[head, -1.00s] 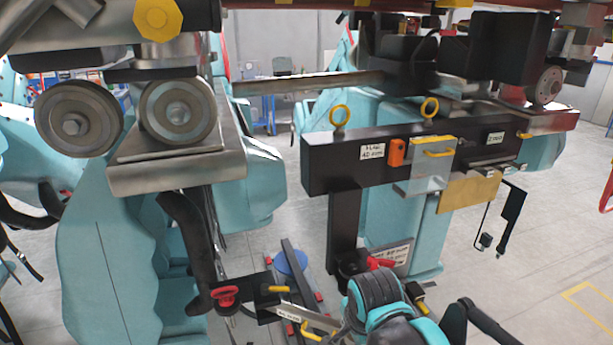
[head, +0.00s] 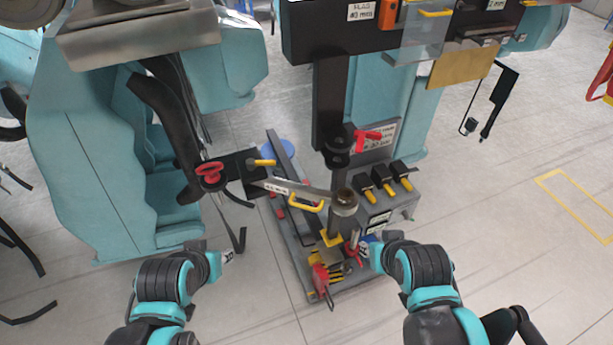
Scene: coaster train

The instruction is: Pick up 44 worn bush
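I cannot read a "44" label or single out the worn bush for certain. A brownish ring-shaped part (head: 344,203) stands at the top of a short post above the floor-standing tool cart; it may be the bush. My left gripper (head: 229,256) is at the lower left, over bare floor and apart from the cart. My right gripper (head: 371,245) is at the cart's right side, close to a red-handled part (head: 353,247), below and right of the ring. Contact there cannot be made out. The fingers of both grippers are too small to judge.
A black beam (head: 400,32) with labels hangs above the cart (head: 345,293). A black bracket with a red knob (head: 210,172) and a long bar with a yellow handle (head: 306,201) reach in from the left. Black-and-yellow tools (head: 385,183) sit right.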

